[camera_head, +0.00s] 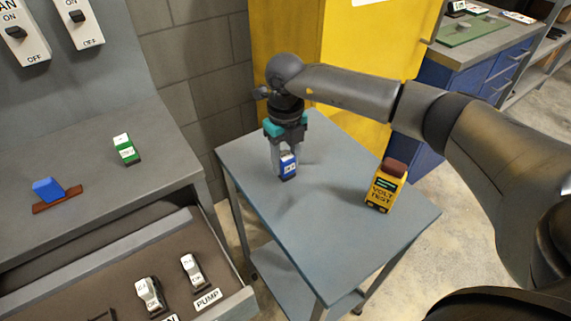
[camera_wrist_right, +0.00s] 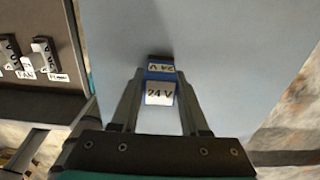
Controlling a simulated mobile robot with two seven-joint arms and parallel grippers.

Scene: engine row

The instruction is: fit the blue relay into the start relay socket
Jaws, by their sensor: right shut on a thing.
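The blue relay (camera_head: 287,171) has white labels. It is upright at the small grey table, and "24 V" reads on it in the right wrist view (camera_wrist_right: 160,92). My right gripper (camera_head: 287,158) points down with its fingers shut on the relay from both sides. The fingers also show in the right wrist view (camera_wrist_right: 158,88). I cannot tell whether the relay touches the tabletop. The start relay socket is not clearly identifiable; a dark piece (camera_head: 103,315) is cut off at the bottom edge of the head view. My left gripper is not in view.
A yellow volt tester (camera_head: 385,186) stands right of the relay on the grey table (camera_head: 345,245). An open drawer (camera_head: 130,265) at left holds white relays near a PUMP label (camera_head: 207,299). A green block (camera_head: 126,150) and a blue-handled thing (camera_head: 48,190) lie on the counter.

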